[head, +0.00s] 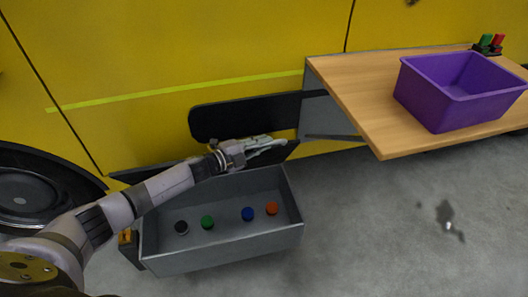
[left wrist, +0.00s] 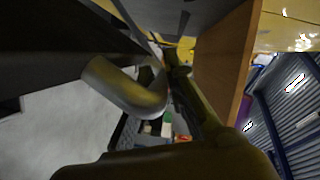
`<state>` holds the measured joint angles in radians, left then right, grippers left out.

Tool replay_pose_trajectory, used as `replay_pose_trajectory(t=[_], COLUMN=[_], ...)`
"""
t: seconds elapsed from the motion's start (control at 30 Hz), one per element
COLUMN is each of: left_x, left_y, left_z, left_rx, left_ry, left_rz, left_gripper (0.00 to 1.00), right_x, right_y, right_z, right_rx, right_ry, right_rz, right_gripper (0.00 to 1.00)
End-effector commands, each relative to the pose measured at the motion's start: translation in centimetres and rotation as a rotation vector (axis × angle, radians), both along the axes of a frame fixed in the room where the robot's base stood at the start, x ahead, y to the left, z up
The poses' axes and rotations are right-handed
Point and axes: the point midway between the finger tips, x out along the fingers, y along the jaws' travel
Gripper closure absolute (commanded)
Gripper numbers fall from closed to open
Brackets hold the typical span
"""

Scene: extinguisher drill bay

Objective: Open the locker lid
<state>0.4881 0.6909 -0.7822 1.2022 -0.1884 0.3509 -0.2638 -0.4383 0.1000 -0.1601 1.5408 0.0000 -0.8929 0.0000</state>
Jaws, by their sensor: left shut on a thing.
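The grey locker (head: 225,240) stands on the floor in the head view. Its top is open and its inside shows. Its dark lid (head: 150,174) is raised at the back edge, seen nearly edge-on and partly hidden by my left arm. My left gripper (head: 268,146) is at the right part of the lid, above the locker's back edge, and is shut on the lid. The exact grip is too small to tell. In the left wrist view a curved grey metal piece (left wrist: 125,93) is close to the camera, against dark surfaces. My right gripper is not in view.
Several round caps, black, green (head: 207,222), blue and orange, lie in the locker. A wooden table (head: 365,100) carries a purple bin (head: 440,105) at the right. A black panel (head: 240,117) is on the yellow vehicle wall (head: 170,50) behind.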

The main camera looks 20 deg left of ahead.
Motion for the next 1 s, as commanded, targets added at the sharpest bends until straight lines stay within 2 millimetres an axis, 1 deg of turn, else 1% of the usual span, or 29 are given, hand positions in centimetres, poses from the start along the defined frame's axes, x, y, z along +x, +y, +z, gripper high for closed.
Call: replay_pose_trajectory(t=[0.03,0.1,0.4,0.87,0.9,1.0], left_x=[0.5,1.1,2.7,2.9,2.9,2.9], left_y=[0.4,0.8,1.8,1.9,1.9,1.9], left_z=[0.6,1.0,1.9,2.1,2.0,2.0], left_rx=[0.005,0.004,0.004,0.003,0.002,0.002], left_ry=[-0.006,-0.006,-0.004,-0.004,-0.004,-0.004], left_rz=[0.002,0.001,0.0,-0.002,-0.003,-0.003], left_gripper=[1.0,1.0,1.0,1.0,0.87,0.8], right_x=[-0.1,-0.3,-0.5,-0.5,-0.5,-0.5], right_y=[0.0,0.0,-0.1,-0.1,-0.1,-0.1], right_z=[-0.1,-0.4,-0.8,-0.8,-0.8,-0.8], right_rx=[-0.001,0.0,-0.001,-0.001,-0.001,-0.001], right_ry=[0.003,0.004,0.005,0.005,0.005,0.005], right_rz=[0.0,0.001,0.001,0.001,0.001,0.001], right_gripper=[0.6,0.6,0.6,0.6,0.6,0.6])
